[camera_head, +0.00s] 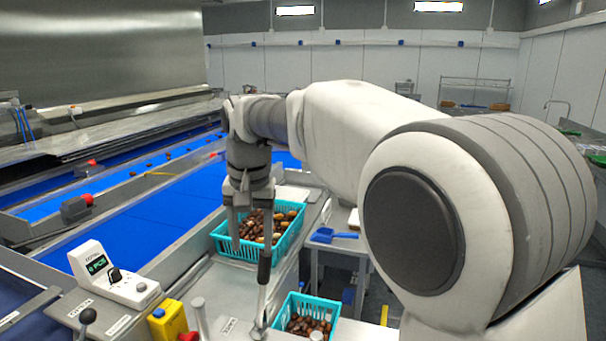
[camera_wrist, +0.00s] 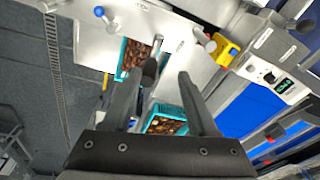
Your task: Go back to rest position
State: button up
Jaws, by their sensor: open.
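My gripper (camera_head: 251,246) is at the end of my arm, in the middle left of the head view, pointing down. Its two fingers are apart with nothing held between them. In the wrist view my gripper (camera_wrist: 163,73) also shows open fingers. A lever with a dark grip (camera_head: 264,270) stands on a thin metal rod just below the right finger in the head view. I cannot tell whether the finger touches it. Behind the fingers is a turquoise crate (camera_head: 232,254) of brown dates, partly hidden by them.
A second turquoise crate (camera_head: 282,327) with dates stands at the bottom centre. A white control box (camera_head: 118,275) and a yellow box (camera_head: 168,322) are at the lower left. A blue conveyor (camera_head: 160,220) runs behind. A blue scoop (camera_head: 330,235) lies on a side table.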

jog(key=s+d+r+t, duration=0.2)
jog(key=s+d, duration=0.9)
jog(key=d, duration=0.5)
jog(key=s+d+f+t, duration=0.1)
jog(key=s+d+f, duration=0.2)
jog(key=s, duration=0.2)
jog(key=s+d+f+t, duration=0.1)
jog(key=s+d+f, duration=0.2)
jog(key=s, duration=0.3)
jog(key=shift+s+d+h, duration=0.2)
jog(key=shift+d+h, duration=0.1)
jog(key=shift+d, duration=0.5)
